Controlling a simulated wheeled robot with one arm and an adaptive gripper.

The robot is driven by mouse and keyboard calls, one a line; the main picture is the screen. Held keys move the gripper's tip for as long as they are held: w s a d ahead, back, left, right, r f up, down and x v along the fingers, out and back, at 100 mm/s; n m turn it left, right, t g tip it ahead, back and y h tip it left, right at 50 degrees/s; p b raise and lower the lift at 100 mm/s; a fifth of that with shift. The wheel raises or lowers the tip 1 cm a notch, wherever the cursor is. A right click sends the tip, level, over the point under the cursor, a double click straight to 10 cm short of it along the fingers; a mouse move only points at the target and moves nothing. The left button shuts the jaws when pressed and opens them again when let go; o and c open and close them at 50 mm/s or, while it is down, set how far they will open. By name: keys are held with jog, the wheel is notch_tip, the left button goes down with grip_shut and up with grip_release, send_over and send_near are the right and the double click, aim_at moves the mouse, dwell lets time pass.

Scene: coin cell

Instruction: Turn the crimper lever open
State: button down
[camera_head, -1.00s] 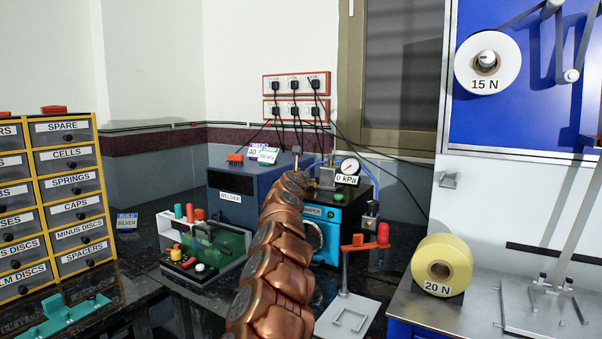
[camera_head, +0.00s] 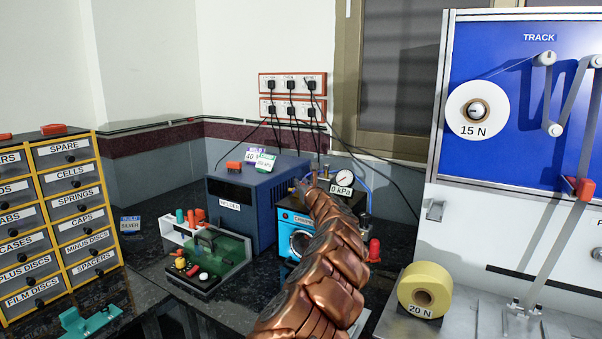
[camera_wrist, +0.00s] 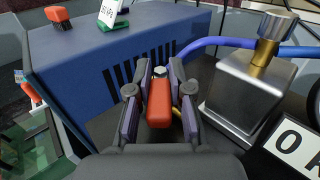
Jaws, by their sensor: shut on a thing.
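The crimper (camera_head: 291,219) is the teal-blue box with a round white-ringed front, on the dark bench beside the blue welder. In the wrist view, my gripper (camera_wrist: 159,88) is shut on a red handle (camera_wrist: 159,103), apparently the crimper lever, with a finger pad on either side. A brass-coloured fitting shows just beyond and beside the handle. In the head view, my copper arm covers the right part of the crimper, and the lever and fingers are too small to make out. How far the lever is turned cannot be told.
The welder (camera_head: 240,205) stands close on the left, also in the wrist view (camera_wrist: 90,75). A metal block with a knob (camera_wrist: 240,90) and a blue hose (camera_wrist: 195,48) are close right of my gripper. A gauge (camera_head: 344,179) stands behind. A green fixture (camera_head: 215,262) sits in front left.

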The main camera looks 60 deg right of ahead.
aim_at(304, 183)
jog(key=shift+s+d+r+n+t+y+p, duration=0.15)
jog(key=shift+n+t+y+p, duration=0.45)
jog(key=shift+p, duration=0.55)
jog(key=shift+s+d+n+t+y+p, duration=0.15)
jog(key=shift+n+t+y+p, duration=0.15)
jog(key=shift+n+y+p, duration=0.5)
jog(key=shift+d+n+t+y+p, duration=0.1)
jog(key=shift+n+t+y+p, duration=0.35)
jog(key=shift+y+p, duration=0.65)
jog(key=c, duration=1)
grip_release()
jog(key=shift+w+y, duration=0.1)
jog(key=shift+y, duration=0.2)
jog(key=shift+c, duration=0.2)
notch_tip(304, 183, up, 10)
jog(key=shift+f, duration=0.1)
